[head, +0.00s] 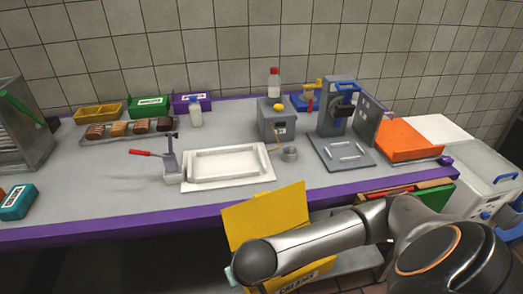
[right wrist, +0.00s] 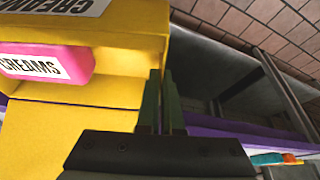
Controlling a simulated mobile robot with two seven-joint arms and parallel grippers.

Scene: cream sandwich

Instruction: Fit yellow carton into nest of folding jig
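The yellow carton (head: 265,215) is in front of the table's front edge, partly behind my right arm. In the right wrist view the carton (right wrist: 120,95) fills the left side, with a "CREAMS" label and a pink labelled block (right wrist: 45,65) at its opening. My right gripper (right wrist: 162,100) has its fingers close together at the carton's edge, seemingly pinching its wall. In the head view the fingers are hidden. A grey fixture with a flat base (head: 325,160) and an upright panel stands right of centre; it may be the folding jig. My left gripper is not in view.
A white recessed tray (head: 230,183) lies mid-table, with a grey box (head: 268,118) behind it. An orange tray (head: 405,140) is at the right and a teal box (head: 17,203) at the left. The table's front left is mostly clear.

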